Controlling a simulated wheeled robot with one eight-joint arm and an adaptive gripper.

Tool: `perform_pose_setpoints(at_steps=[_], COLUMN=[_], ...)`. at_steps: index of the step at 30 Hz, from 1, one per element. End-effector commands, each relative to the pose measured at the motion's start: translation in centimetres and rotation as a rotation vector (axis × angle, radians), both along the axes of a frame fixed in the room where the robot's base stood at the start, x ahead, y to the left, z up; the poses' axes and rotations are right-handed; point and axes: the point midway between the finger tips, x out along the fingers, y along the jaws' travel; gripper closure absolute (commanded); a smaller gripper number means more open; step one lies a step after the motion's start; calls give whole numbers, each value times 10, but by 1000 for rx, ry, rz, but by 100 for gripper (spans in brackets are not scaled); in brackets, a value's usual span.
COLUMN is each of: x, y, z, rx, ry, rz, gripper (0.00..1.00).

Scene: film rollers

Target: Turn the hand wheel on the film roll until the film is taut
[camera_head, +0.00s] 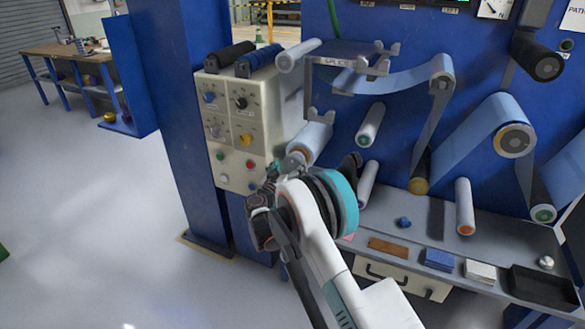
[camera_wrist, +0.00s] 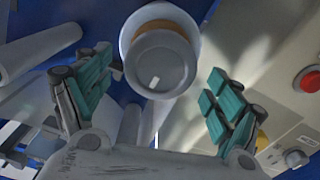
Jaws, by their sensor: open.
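The film roll (camera_head: 314,136) sticks out from the blue panel in the head view, with its near end partly behind my gripper (camera_head: 288,166). In the wrist view, the round grey hand wheel (camera_wrist: 160,64) faces me at the roll's end, with an orange-brown ring behind it. My gripper (camera_wrist: 160,80) is open, with one teal-padded finger left of the wheel and one right of it. I see a gap on both sides; contact is not visible. The bluish film (camera_head: 405,80) runs over several rollers to the right. Its tension near the film roll cannot be told.
A control box (camera_head: 226,125) with knobs and buttons stands close left of my gripper; its red button (camera_wrist: 308,80) shows in the wrist view. A grey shelf (camera_head: 345,215) lies below the rollers, holding a blue block (camera_head: 439,259) and a black tray (camera_head: 545,288). Floor at left is clear.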

Motion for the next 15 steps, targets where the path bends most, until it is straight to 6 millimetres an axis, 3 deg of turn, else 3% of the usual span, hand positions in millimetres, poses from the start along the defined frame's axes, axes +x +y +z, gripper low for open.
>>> perform_pose_setpoints(at_steps=[6, 15], x=[21, 24], y=[-7, -9], z=[-1, 0], rx=[0, 0], ry=[0, 0], rz=[0, 0], gripper=[15, 15])
